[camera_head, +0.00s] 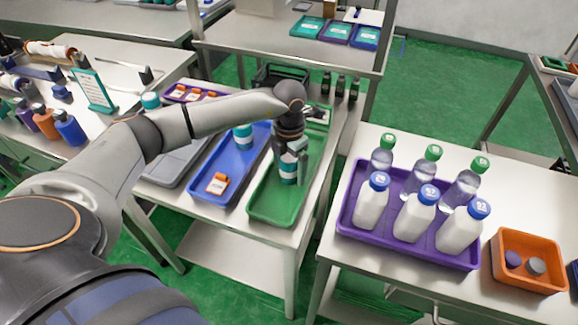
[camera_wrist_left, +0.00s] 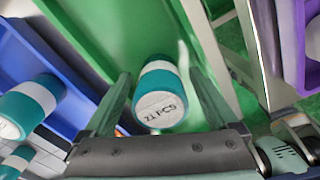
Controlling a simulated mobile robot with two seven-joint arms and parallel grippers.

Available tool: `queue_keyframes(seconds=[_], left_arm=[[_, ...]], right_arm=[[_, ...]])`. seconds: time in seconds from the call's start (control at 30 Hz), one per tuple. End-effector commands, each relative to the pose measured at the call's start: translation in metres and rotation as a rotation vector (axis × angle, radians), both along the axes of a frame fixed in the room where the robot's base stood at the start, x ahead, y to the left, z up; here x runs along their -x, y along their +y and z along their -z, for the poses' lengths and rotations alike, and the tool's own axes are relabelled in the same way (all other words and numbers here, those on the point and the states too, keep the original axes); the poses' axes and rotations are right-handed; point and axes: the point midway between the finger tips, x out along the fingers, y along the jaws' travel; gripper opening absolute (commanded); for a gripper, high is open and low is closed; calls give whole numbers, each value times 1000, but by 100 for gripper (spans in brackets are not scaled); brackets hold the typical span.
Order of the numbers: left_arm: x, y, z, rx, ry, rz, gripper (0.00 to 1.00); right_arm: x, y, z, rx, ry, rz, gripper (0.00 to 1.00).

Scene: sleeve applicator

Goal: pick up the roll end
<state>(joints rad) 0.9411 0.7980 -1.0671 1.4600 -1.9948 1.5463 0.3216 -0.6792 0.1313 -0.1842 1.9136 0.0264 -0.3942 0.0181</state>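A teal roll with a white band, the roll end (camera_head: 288,173), stands in the green tray (camera_head: 270,208). It also shows in the left wrist view (camera_wrist_left: 160,92), its pale end marked "21 PCS" facing the camera. My left gripper (camera_head: 291,158) is over the green tray, with its fingers on either side of the roll. In the left wrist view the left gripper (camera_wrist_left: 158,98) is open, with gaps between the fingers and the roll. My right gripper is not in view.
A blue tray (camera_head: 206,187) beside the green one holds another teal-and-white roll (camera_head: 243,138) and an orange-and-white item (camera_head: 218,184). A purple tray (camera_head: 405,246) of bottles and an orange bin (camera_head: 525,275) stand on the right table. A shelf (camera_head: 285,52) rises behind.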

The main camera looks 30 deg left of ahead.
Motion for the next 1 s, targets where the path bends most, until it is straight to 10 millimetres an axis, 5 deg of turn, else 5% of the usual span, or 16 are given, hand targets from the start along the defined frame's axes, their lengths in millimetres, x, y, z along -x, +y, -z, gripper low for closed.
queue_keyframes(seconds=[0.73,1.0], left_arm=[[0,0,-1,0,-1,0,6],[0,0,-2,0,-1,0,4]], right_arm=[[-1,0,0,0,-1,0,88],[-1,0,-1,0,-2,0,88]])
